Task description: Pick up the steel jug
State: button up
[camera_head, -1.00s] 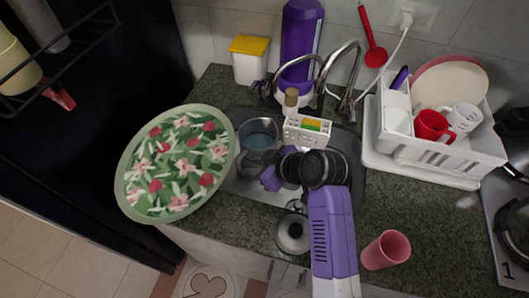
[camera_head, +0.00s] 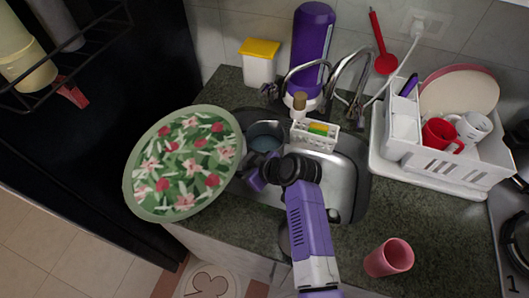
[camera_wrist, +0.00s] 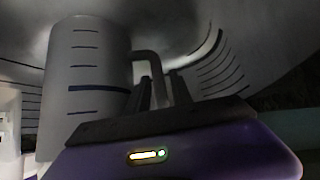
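The steel jug (camera_head: 264,136) stands in the sink, with something bluish inside it, partly covered by the flower-patterned plate and my wrist. In the wrist view the jug (camera_wrist: 88,85) is an upright grey cylinder with dark measuring lines. Its handle (camera_wrist: 150,60) sticks out to the right. My gripper (camera_wrist: 162,92) has its two dark fingers apart at the handle, one on each side of its lower part. I cannot tell whether they touch it. In the head view my gripper (camera_head: 256,174) is beside the jug's near side, its fingertips mostly hidden.
A large flower-patterned plate (camera_head: 183,163) is left of the jug. A white sponge caddy (camera_head: 313,139) and the faucet (camera_head: 340,75) are behind my wrist. A dish rack (camera_head: 440,170) stands right, a pink cup (camera_head: 389,257) in front. The sink's right part is free.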

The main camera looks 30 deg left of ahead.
grip_shut()
dwell(1.4)
jog(key=shift+w+a+r, duration=0.1)
jog(key=shift+w+r, duration=0.05)
jog(key=shift+r, duration=0.05)
